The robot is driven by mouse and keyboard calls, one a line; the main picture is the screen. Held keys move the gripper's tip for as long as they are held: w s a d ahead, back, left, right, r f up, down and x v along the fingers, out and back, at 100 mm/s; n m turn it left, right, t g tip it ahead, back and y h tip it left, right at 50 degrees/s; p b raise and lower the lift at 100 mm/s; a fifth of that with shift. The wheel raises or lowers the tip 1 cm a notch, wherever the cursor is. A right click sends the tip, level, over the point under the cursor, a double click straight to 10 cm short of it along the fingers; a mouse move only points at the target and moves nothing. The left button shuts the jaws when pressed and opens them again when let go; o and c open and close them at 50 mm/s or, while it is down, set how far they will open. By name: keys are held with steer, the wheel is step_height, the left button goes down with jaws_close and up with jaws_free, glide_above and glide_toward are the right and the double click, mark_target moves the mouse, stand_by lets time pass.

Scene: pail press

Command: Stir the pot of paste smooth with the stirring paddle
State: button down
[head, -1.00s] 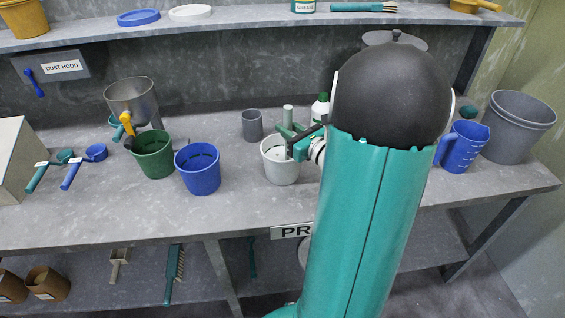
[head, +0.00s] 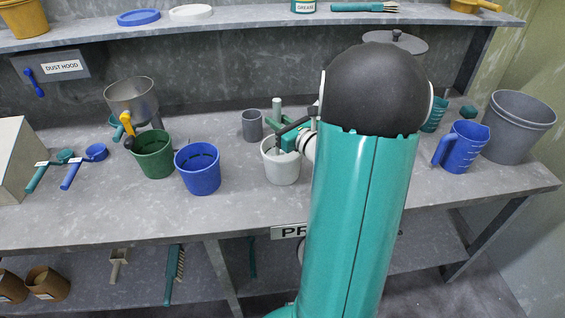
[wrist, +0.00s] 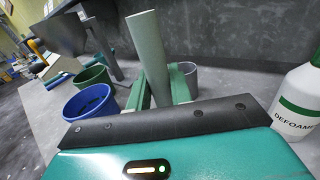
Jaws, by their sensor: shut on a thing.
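My gripper (head: 280,132) is over the white pot (head: 281,170) on the bench, shut on the stirring paddle. The paddle's pale grey-green handle (head: 277,107) stands up above the jaws. In the wrist view the handle (wrist: 149,58) rises, slightly tilted, between the green fingers (wrist: 160,97). The lower paddle is largely hidden by the pot and gripper. The pot's rim shows, but the paste inside is too small and covered to judge.
A blue pail (head: 198,170) and a green pail (head: 154,156) stand left of the pot. A grey cup (head: 252,126) is behind it. A white defoamer bottle (wrist: 299,103) stands close by in the wrist view. A blue jug (head: 463,147) and grey bins (head: 513,127) stand right.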

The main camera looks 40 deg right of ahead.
steer(key=s+a, duration=0.2)
steer(key=s, duration=0.1)
stand_by(0.4)
